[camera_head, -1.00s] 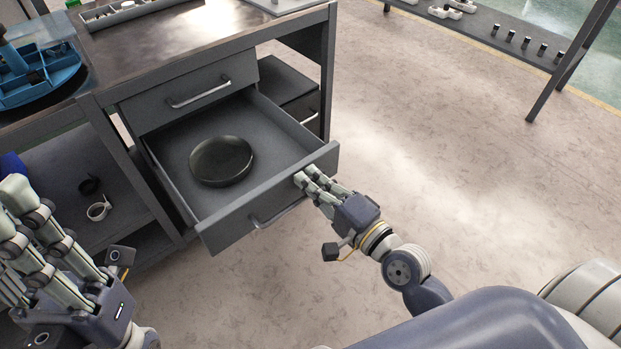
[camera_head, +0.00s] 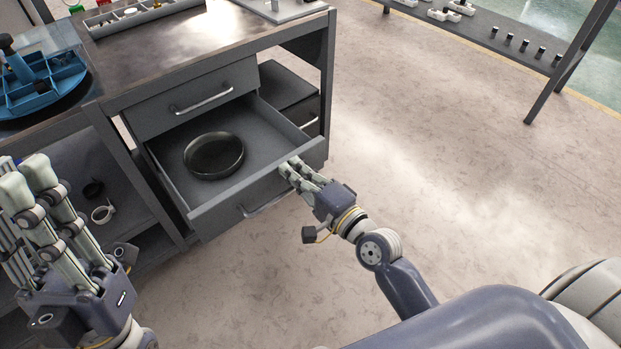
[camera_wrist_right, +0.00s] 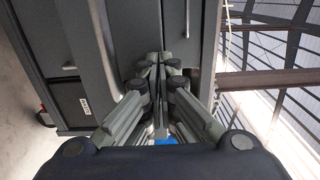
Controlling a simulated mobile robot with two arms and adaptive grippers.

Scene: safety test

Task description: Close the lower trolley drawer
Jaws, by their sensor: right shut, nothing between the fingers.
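The lower trolley drawer (camera_head: 262,144) is pulled out of the trolley, with a round black dish (camera_head: 214,156) lying inside it. Its front panel (camera_head: 225,210) carries a bar handle (camera_head: 268,201). My right gripper (camera_head: 290,166) is shut and empty, with its fingertips against the right part of the drawer front, near its top edge. In the right wrist view the shut fingers (camera_wrist_right: 163,70) point at a grey panel. My left gripper (camera_head: 22,172) is at the lower left, away from the drawer; its fingers are raised and I cannot tell how far they are apart.
The upper drawer (camera_head: 190,98) is shut above it. A blue divided tray (camera_head: 42,82) is at the far left. The floor (camera_head: 430,170) to the right is clear.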

